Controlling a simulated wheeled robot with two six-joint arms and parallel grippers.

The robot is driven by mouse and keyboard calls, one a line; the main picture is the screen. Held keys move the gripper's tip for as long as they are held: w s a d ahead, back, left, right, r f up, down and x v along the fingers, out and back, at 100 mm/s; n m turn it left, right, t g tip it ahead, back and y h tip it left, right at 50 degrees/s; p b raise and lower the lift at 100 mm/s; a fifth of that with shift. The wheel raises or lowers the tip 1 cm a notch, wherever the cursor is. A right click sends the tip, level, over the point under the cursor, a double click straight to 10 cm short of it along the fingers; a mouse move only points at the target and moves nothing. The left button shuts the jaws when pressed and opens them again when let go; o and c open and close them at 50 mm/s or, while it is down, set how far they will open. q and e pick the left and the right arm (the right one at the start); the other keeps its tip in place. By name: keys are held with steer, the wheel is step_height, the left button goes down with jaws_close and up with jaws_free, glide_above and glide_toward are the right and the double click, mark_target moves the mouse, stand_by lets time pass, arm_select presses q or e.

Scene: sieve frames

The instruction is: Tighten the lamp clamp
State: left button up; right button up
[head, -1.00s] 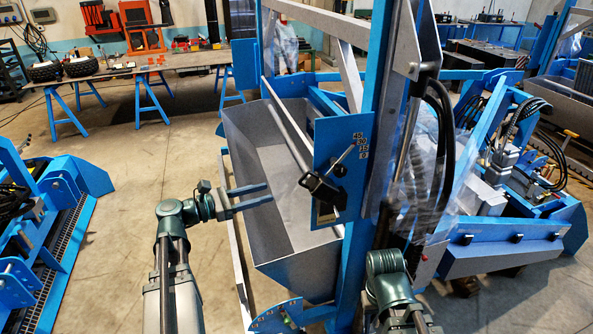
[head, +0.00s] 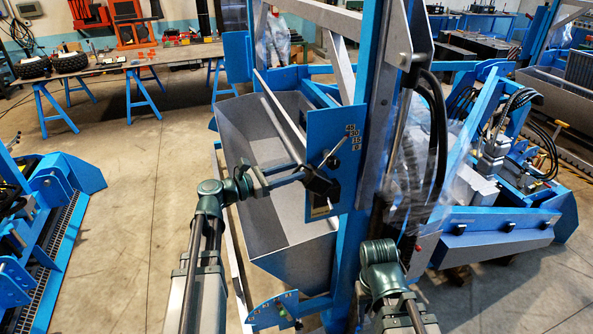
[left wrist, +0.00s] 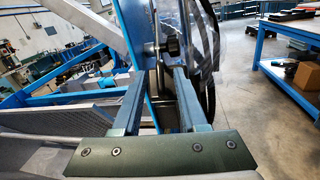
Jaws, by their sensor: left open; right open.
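A black clamp-like fitting (head: 320,184) sits on a blue plate (head: 322,128) with number labels, fixed to the blue post; I cannot be sure that it is the lamp clamp. A thin lever with a dark knob (head: 333,163) stands out beside it. In the left wrist view a black knob (left wrist: 171,47) shows just beyond the fingertips. My left gripper (head: 299,171) is open, its fingertips close to the fitting's left end. In the left wrist view the fingers (left wrist: 157,78) are apart; I cannot tell whether they touch anything.
A grey metal hopper (head: 290,250) lies below and left of the fitting. The blue post (head: 372,100) and black hoses (head: 440,130) stand on the right. A workbench (head: 130,62) is at the back left. Bare floor (head: 125,230) lies left of the hopper.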

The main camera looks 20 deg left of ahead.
arm_select(q)
steer(key=shift+x, duration=0.8)
jaws_close()
steer(key=shift+a+r, duration=0.1)
stand_by(0.9)
